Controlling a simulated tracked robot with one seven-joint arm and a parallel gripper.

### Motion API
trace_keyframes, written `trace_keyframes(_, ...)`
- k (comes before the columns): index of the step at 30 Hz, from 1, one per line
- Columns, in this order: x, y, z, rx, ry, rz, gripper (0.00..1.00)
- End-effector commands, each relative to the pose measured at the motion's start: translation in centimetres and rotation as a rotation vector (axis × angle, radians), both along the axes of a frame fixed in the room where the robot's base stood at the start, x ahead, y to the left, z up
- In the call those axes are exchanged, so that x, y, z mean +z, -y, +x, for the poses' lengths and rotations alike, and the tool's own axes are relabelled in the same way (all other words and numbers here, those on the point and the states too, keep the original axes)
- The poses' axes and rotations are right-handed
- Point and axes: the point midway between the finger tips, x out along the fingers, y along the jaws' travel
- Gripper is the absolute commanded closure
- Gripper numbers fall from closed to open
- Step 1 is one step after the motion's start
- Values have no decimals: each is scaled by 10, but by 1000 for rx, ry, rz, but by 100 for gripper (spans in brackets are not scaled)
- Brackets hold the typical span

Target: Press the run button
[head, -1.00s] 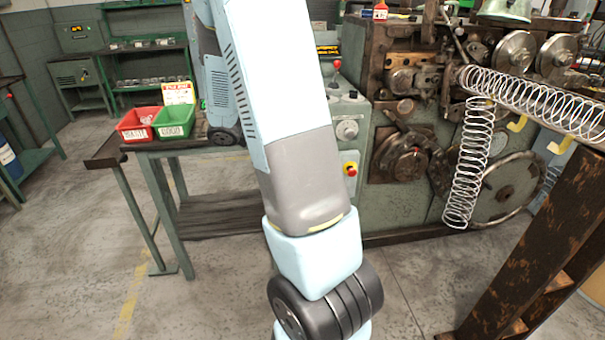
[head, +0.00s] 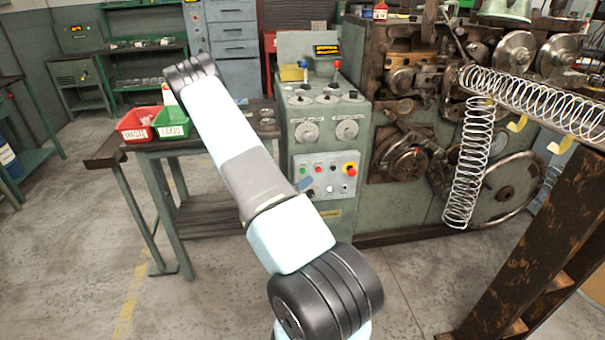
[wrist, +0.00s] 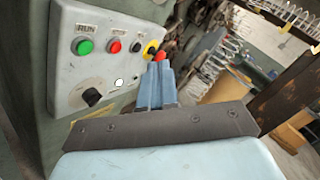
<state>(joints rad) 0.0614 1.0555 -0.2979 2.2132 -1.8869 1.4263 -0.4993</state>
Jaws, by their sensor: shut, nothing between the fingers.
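The run button is a green button (wrist: 85,46) under a RUN label at the left of the light grey control panel (wrist: 65,72). In the head view the green button (head: 305,170) sits at the panel's upper left. My gripper (wrist: 154,70) is shut and empty, its blue-grey fingers pointing toward the panel's right side in the wrist view, right of the green button and apart from it. In the head view only the gripper's tip (head: 306,184) shows past my arm, just below the green button in the picture. Its distance from the panel is unclear.
A red button (wrist: 114,45), a black knob (wrist: 92,96) and a red emergency stop (wrist: 160,56) on a yellow ring share the panel. The fingers partly overlap the stop in view; contact cannot be told. Coiler machinery stands right; a table with red and green bins (head: 138,126) stands left.

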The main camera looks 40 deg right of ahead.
Motion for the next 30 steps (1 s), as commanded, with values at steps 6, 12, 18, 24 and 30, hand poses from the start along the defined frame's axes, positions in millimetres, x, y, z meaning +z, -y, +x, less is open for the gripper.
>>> trace_keyframes(6,-42,5,2,99,-139,-24,100)
trace_keyframes(12,-53,6,3,128,-175,-27,100)
trace_keyframes(18,-53,6,3,127,-175,-28,100)
trace_keyframes(24,-52,8,5,127,-173,-29,100)
trace_keyframes(30,-52,17,19,127,-171,-28,100)
